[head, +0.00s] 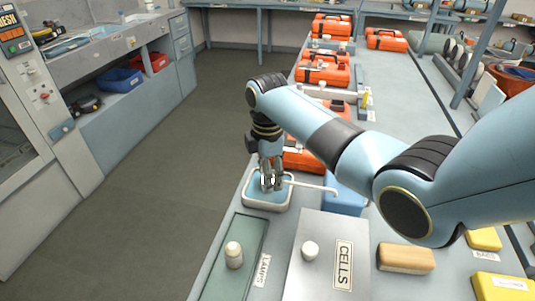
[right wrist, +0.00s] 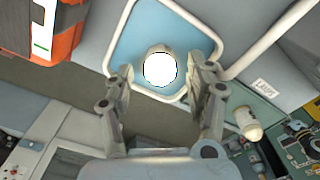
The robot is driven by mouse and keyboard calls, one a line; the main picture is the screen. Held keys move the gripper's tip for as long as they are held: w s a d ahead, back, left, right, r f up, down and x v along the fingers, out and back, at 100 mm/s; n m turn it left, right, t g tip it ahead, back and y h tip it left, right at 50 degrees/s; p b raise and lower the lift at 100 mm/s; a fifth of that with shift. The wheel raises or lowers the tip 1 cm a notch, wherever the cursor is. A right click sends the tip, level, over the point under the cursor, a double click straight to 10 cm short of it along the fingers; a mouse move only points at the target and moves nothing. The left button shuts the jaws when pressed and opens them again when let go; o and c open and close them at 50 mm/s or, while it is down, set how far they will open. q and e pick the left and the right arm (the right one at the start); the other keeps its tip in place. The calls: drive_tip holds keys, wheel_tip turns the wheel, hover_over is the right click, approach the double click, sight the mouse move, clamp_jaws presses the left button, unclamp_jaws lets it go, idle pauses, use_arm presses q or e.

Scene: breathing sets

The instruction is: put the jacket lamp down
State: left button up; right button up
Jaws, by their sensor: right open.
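A pale lamp with a bright white round face (right wrist: 160,68) stands in a blue tray with a white rim (head: 283,207), which also shows in the right wrist view (right wrist: 128,35). I take it for the jacket lamp. My right gripper (head: 270,182) is over the tray in the head view. In the right wrist view its fingers (right wrist: 166,72) are apart on both sides of the lamp, with gaps showing. In the head view the gripper mostly hides the lamp. My left gripper is not in view.
Orange cases (head: 322,72) line the bench behind. Yellow and tan blocks (head: 405,259) lie at right. A white rod extends right from the tray.

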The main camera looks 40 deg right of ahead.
wheel_tip(320, 180, up, 9)
drive_tip(key=shift+r, duration=0.2)
idle(0.6)
